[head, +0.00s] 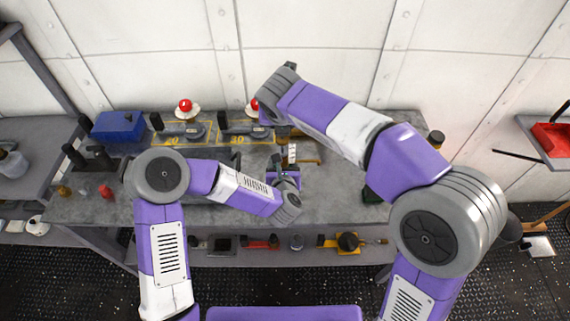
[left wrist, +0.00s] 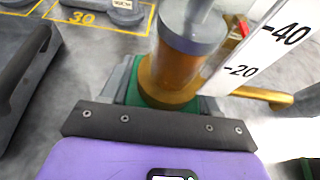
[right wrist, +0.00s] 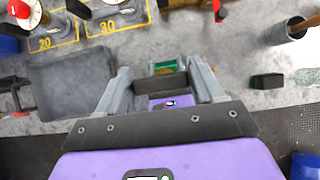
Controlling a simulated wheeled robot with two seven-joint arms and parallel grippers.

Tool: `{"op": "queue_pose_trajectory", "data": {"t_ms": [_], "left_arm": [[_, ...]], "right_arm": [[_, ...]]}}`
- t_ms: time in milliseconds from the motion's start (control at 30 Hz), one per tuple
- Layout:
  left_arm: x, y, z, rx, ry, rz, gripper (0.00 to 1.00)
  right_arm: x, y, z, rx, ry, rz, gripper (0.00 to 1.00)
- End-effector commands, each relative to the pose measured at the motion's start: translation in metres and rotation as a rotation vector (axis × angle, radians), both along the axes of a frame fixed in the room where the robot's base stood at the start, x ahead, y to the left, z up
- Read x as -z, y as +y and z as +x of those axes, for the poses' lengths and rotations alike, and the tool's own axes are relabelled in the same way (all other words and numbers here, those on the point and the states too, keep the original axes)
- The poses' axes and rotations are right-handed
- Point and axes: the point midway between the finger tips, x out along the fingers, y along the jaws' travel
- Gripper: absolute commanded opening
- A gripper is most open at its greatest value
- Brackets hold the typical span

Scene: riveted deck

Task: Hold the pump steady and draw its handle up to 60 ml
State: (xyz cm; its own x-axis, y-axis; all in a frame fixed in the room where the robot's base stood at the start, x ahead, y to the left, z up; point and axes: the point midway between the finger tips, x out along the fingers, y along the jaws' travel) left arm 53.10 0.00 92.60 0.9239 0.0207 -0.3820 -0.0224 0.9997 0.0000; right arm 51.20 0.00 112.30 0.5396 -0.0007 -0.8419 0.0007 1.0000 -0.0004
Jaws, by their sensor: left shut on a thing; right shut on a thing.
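The pump (left wrist: 172,72) stands upright on the bench, with a grey piston above amber contents and a brass-coloured foot. Its white scale (left wrist: 262,55) shows marks 20 and 40 in the left wrist view; in the head view the pump (head: 292,152) is small and partly hidden. The grey piston's lower edge looks above the 20 mark, but I cannot read it exactly. My left gripper (left wrist: 168,98) is shut on the pump low down, by its green base. My right gripper (right wrist: 165,80) is above it, shut on the dark handle bar (right wrist: 162,86).
A blue box (head: 118,125) stands at the bench's left rear. Beside it are yellow-outlined spots marked 20 and 30 (right wrist: 98,27) with grey items on them. A dark grey tray (right wrist: 72,80) lies left of the pump.

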Motion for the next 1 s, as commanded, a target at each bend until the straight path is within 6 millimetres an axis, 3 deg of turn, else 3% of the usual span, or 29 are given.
{"op": "queue_pose_trajectory", "data": {"t_ms": [1000], "left_arm": [[0.001,0.000,-0.001,0.001,0.004,0.000,0.01]], "right_arm": [[-0.028,0.001,0.001,-0.003,-0.007,0.004,0.38]]}}
